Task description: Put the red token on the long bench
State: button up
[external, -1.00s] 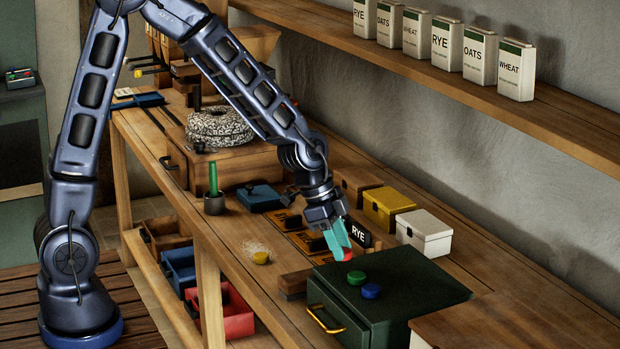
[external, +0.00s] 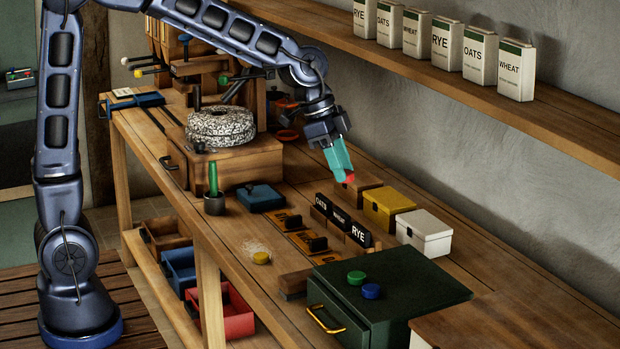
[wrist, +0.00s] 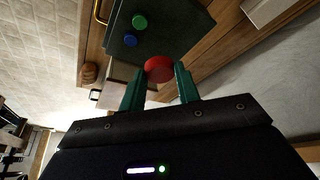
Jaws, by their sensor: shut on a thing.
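My gripper (external: 340,160) is shut on the red token (external: 348,178), which shows between the teal fingertips. In the wrist view the red token (wrist: 158,69) sits at the ends of the two fingers (wrist: 159,82). In the external view the gripper is tilted downward and held above the long bench (external: 510,270), overlapping the small wooden box (external: 372,186) near the wall. The token's exact height above the bench is hard to tell.
A dark green cabinet (external: 430,275) bears a green token (external: 356,277) and a blue token (external: 371,291). Yellow (external: 388,208) and white (external: 424,234) boxes stand near the wall. Name blocks (external: 339,218) stand in front.

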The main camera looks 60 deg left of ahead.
jog(key=w+a+f+n, duration=0.1)
jog(key=w+a+n, duration=0.1)
jog(key=w+a, duration=0.85)
jog(key=n+t+y, duration=0.1)
jog(key=n+y, duration=0.2)
jog(key=n, duration=0.4)
send_over(312, 199)
notch_tip(312, 199, down, 9)
notch_tip(312, 199, down, 20)
jog(key=shift+d+r, duration=0.1)
jog(key=o, duration=0.9)
jog(key=shift+o, duration=0.2)
